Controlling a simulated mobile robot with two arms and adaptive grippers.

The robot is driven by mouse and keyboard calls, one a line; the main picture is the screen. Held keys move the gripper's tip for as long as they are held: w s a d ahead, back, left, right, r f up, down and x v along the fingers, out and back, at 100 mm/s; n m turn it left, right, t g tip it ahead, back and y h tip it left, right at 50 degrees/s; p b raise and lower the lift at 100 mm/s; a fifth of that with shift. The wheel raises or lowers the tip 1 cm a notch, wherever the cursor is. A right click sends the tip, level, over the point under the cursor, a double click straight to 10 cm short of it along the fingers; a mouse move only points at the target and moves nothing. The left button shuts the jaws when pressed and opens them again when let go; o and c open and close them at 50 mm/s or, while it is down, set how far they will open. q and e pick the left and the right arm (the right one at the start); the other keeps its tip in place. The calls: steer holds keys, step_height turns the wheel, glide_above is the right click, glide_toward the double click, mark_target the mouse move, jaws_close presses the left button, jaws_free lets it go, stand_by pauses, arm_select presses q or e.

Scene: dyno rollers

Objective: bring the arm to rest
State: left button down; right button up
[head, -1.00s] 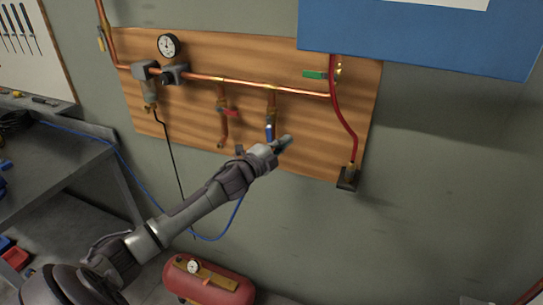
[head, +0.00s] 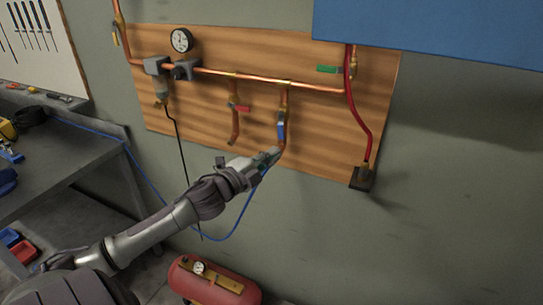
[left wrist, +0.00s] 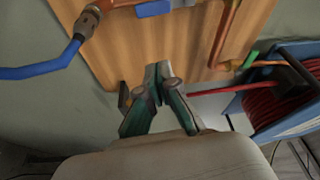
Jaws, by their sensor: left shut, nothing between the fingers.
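My left arm comes in from the lower left in the head view. Its left gripper (head: 270,156) is in front of the wooden board, just below and left of the blue valve handle (head: 281,130). In the left wrist view the green-sided fingers (left wrist: 158,80) are together with nothing between them. That view also shows the blue handle (left wrist: 153,9) and a blue hose (left wrist: 45,66) ending at a brass fitting (left wrist: 88,20), beyond the fingers. In the head view the hose's upper end is hidden behind the gripper. My right gripper is not in view.
The wooden board (head: 330,135) carries copper pipes, a gauge (head: 182,40), a red handle (head: 242,108) and a green handle (head: 328,69). A red tank (head: 215,285) stands below. A workbench (head: 75,150) is at the left.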

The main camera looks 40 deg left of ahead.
arm_select(q)
steer(key=shift+d, duration=0.1)
